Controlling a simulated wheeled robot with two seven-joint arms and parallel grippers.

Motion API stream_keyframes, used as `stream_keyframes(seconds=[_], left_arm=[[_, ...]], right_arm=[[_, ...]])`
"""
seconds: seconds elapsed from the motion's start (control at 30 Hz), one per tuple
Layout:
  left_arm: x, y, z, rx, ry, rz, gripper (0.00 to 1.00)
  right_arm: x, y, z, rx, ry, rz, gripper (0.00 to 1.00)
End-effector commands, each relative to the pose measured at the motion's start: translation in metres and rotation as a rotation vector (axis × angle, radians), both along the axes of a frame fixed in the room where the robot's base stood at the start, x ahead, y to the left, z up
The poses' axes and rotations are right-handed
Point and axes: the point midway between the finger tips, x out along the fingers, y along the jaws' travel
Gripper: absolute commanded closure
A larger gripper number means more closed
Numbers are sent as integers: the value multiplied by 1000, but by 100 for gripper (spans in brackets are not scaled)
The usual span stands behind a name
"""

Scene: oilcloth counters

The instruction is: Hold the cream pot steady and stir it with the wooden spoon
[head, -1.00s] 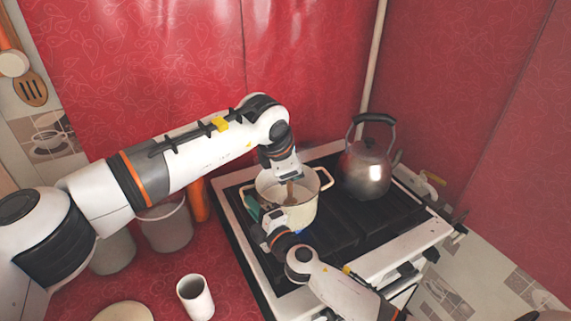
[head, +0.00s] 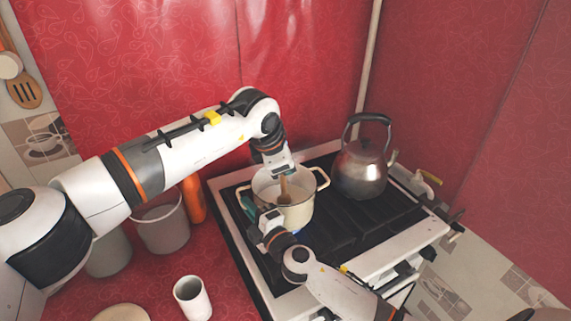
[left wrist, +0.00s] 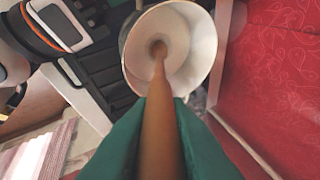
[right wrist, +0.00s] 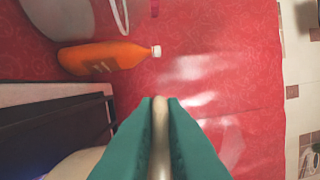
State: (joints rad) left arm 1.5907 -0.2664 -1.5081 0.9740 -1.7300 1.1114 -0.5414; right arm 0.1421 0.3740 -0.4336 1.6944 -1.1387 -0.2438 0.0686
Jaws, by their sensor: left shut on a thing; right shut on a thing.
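The cream pot (head: 295,214) stands upright on the stove, its inside pale; it also shows in the left wrist view (left wrist: 203,45). The wooden spoon (head: 285,190) stands in the pot with its lower end inside. My left gripper (left wrist: 160,125) is above the pot, shut on the spoon's handle between green fingers. My right gripper (right wrist: 160,125) is shut on the pot's near-left side handle (right wrist: 160,145), its green fingers on either side. In the head view the right gripper (head: 249,207) is beside the pot, partly hiding it.
A steel kettle (head: 362,170) stands on the stove (head: 350,228), right of the pot. Left of the stove are grey containers (head: 162,228), an orange bottle (head: 194,199) and a white cup (head: 192,298). A red wall is close behind.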

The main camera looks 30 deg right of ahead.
Motion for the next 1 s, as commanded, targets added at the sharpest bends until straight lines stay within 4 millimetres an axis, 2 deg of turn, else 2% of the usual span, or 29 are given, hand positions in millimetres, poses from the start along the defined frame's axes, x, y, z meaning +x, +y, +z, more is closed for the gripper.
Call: stream_keyframes(seconds=[1.0], left_arm=[[-28, 15, 76, -1, -2, 0, 100]], right_arm=[[0, 0, -2, 0, 3, 0, 100]])
